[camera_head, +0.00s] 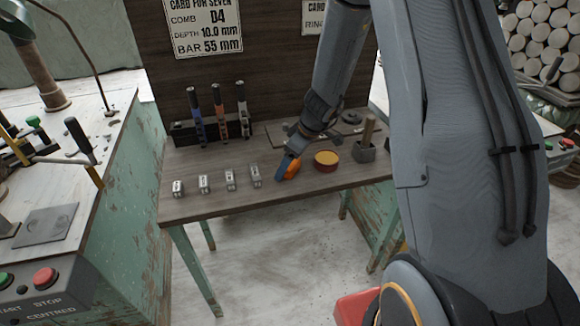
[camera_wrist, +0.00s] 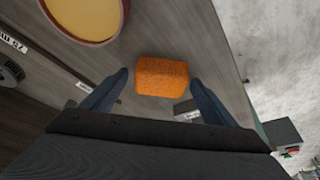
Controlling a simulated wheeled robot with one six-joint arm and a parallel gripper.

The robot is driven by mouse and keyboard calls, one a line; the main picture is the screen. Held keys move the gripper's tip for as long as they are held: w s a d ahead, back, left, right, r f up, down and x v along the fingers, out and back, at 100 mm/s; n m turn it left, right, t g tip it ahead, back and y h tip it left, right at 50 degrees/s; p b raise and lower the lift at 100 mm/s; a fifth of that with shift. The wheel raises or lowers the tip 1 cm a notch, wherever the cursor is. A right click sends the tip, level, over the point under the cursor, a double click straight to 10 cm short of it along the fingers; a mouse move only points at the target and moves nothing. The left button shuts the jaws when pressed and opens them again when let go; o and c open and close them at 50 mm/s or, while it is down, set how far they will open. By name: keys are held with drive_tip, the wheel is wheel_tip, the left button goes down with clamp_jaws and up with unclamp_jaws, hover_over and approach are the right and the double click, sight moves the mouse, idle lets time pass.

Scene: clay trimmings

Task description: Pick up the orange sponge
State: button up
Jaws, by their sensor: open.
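The orange sponge (camera_wrist: 161,77) lies on the wooden table, a small block with rounded edges. In the wrist view it sits just ahead of and between the two dark blue fingers of my gripper (camera_wrist: 160,92). The fingers are spread, with a gap on each side of the sponge. In the head view, the sponge (camera_head: 292,168) shows orange beside my gripper (camera_head: 284,166), which partly hides it. My gripper is open and holds nothing. I cannot tell its exact height above the table.
A round dish with a yellowish top (camera_head: 326,160) stands right of the sponge. A grey block holding a wooden handle (camera_head: 365,150) is further right. Several small metal blocks (camera_head: 229,180) line the table's left front. A rack of upright tools (camera_head: 198,132) stands behind them.

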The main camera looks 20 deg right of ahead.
drive_tip(key=c, duration=1.2)
drive_tip(key=shift+r, duration=0.1)
drive_tip(key=shift+r, duration=0.8)
drive_tip(key=shift+b+v, duration=0.6)
drive_tip(key=shift+v, duration=0.3)
drive_tip(key=s+d+b, duration=0.5)
drive_tip(key=s+d, duration=0.7)
drive_tip(key=shift+b, duration=0.35)
drive_tip(key=shift+s+d, duration=0.1)
drive_tip(key=shift+o, duration=1.3)
drive_tip(key=shift+c, duration=0.4)
